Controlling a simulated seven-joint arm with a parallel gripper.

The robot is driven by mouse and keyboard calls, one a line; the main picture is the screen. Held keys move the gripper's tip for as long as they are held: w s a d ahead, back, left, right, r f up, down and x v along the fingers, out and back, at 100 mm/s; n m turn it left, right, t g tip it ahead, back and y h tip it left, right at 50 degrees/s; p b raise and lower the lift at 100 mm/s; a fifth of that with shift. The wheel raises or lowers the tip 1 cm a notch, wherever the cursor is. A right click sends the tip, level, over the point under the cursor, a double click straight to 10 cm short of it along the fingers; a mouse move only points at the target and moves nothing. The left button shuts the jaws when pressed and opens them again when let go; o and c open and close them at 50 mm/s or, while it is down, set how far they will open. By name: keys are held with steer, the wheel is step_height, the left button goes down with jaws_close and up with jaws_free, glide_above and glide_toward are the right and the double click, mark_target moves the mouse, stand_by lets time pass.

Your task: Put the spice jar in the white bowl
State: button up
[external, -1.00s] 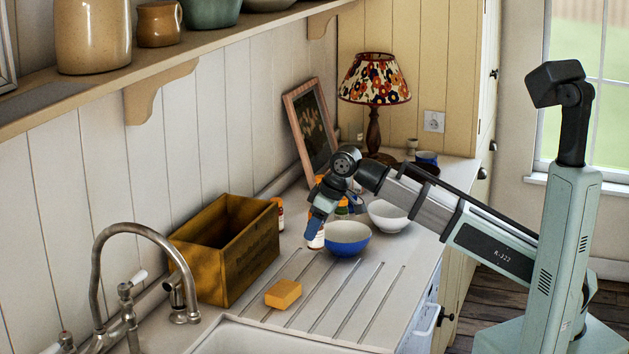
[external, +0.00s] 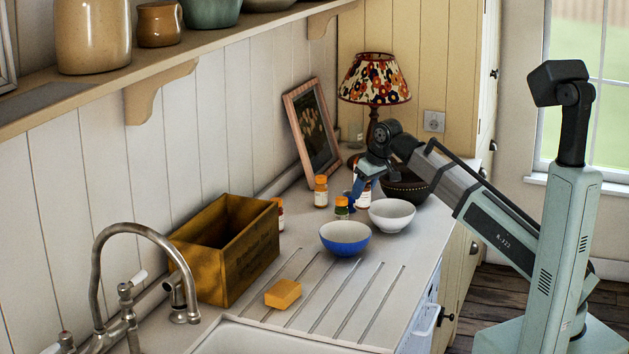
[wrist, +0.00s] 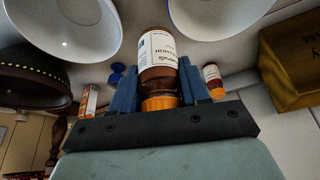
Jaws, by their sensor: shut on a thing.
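The spice jar (wrist: 160,62), brown with a white label and an orange lid, is held between the blue fingers of my gripper (wrist: 158,92) in the wrist view. In the external view my gripper (external: 362,188) is at the back left of the white bowl (external: 391,216), and the held jar's white label (external: 363,200) shows partly behind a finger. The white bowl also shows at the upper left of the wrist view (wrist: 62,30). The jar is outside the bowl. I cannot tell how high it is above the counter.
A blue bowl (external: 345,240) stands in front of the white bowl, a dark bowl (external: 408,187) behind it. A wooden crate (external: 250,262), sponge (external: 283,294) and lamp (external: 375,80) are around.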

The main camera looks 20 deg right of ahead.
steer(key=m, duration=0.2)
glide_toward(391, 207)
steer(key=s+a+r, duration=0.1)
steer(key=a+r, duration=0.3)
steer(key=shift+s+a+f+n, duration=0.15)
steer(key=shift+f+n, duration=0.2)
steer(key=shift+f, duration=1.35)
steer(key=shift+s+a+f+n, duration=0.15)
steer(key=shift+f+n, duration=0.15)
steer(key=shift+f, duration=1.45)
steer(key=shift+s+d+f+n, duration=0.1)
steer(key=shift+f+n, duration=0.25)
steer(key=shift+f, duration=1.35)
steer(key=shift+f, duration=0.1)
steer(key=o, duration=1.2)
steer(key=shift+v, duration=6.1)
steer(key=shift+a, duration=0.1)
